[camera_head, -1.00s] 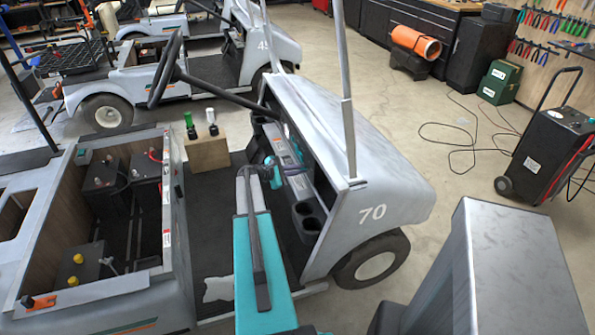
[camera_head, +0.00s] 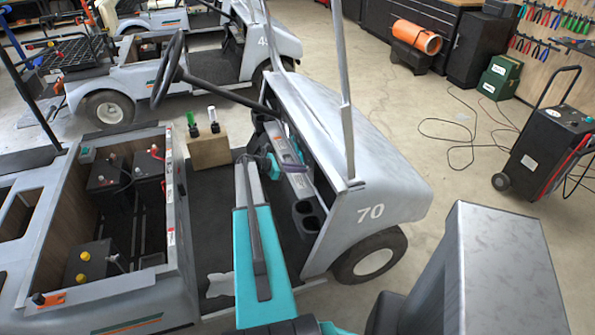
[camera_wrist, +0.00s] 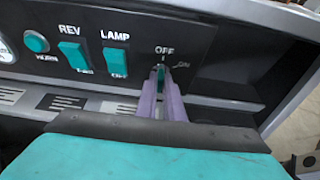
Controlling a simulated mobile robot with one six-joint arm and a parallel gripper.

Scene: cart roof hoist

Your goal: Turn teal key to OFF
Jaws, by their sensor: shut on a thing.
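The teal key (camera_wrist: 161,74) sits in the dash panel below the white OFF label, in the wrist view. Its visible part stands about upright, in line with a small mark under OFF. The fingers hide the key's lower part. In the head view my gripper (camera_head: 290,167) reaches the dash of cart 70 (camera_head: 375,190); the key is too small to make out there.
Left of the key are a teal LAMP switch (camera_wrist: 115,62), a teal REV switch (camera_wrist: 74,56) and a round teal button (camera_wrist: 36,42). Cup holders (camera_head: 306,215), a roof post (camera_head: 347,140) and the steering wheel (camera_head: 167,70) stand near my arm.

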